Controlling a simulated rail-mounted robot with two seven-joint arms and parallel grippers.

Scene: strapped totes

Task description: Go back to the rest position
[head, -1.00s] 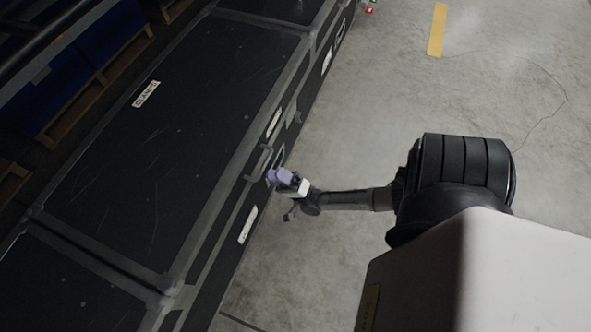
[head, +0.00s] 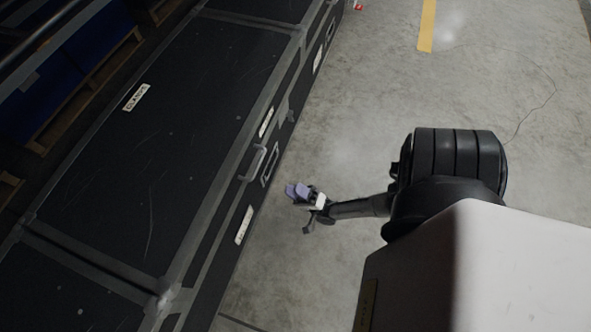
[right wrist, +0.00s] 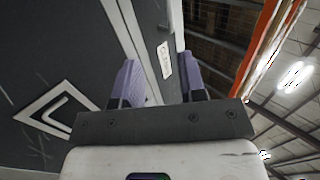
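My right gripper (head: 294,192) is beside the black case (head: 225,75), over the concrete floor, with a visible gap between its purple fingers and the case's side. In the right wrist view the two purple fingers (right wrist: 158,85) stand apart with nothing between them. Beyond them the dark case side with a white label (right wrist: 164,61) shows. The case has metal edges, a handle (head: 254,163) and white labels on its side. My left gripper is not in view.
The grey concrete floor (head: 370,110) to the right of the case is clear, with a yellow stripe (head: 427,25) and a thin dark line. A small red thing (head: 358,7) lies at the top. Blue goods (head: 75,65) on wooden pallets stand behind the case at the upper left.

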